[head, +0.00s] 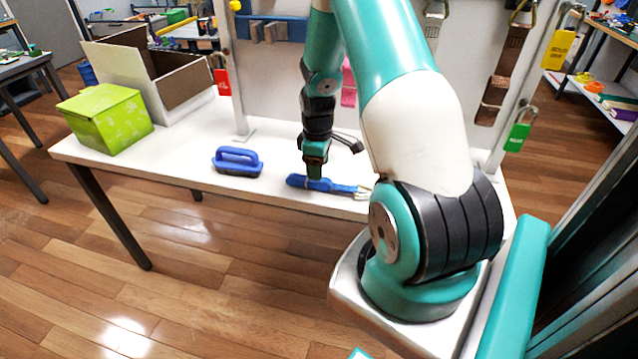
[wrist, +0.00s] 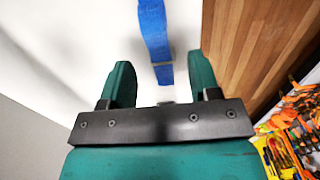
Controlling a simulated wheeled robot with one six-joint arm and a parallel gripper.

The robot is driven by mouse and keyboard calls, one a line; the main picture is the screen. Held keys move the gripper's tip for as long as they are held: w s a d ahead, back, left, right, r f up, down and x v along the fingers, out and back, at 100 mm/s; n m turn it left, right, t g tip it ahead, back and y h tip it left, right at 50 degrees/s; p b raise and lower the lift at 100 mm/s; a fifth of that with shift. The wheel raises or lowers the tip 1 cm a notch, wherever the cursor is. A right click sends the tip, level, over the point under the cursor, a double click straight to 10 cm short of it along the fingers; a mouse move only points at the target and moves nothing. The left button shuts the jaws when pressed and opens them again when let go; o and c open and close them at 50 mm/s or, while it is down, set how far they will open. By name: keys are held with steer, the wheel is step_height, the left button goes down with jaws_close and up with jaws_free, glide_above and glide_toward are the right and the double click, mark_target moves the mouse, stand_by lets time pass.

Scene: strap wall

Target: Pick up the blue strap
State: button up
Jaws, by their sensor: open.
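A blue strap (head: 345,189) lies on the white table (head: 190,140), near its front edge, with a pale end to the right. My gripper (head: 316,172) points down over the left part of the strap. In the wrist view my gripper (wrist: 160,68) is open, one finger on each side of the strap. I cannot tell whether the fingers touch the strap or table.
A blue handled brush or block (head: 237,162) sits left of the strap. A green box (head: 105,120) and an open white carton (head: 130,75) stand at the table's left. A pink item (head: 348,85) hangs behind. Tagged padlocks, one green (head: 517,137), hang on the uprights.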

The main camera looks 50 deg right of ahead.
mark_target(335, 188)
steer(key=shift+s+d+f+p, duration=0.1)
steer(key=shift+f+p, duration=0.25)
steer(key=shift+f, duration=1.2)
steer(key=shift+s+f+p, duration=0.1)
steer(key=shift+f+p, duration=0.25)
steer(key=shift+f, duration=1.15)
jaws_close()
steer(key=shift+r, duration=0.1)
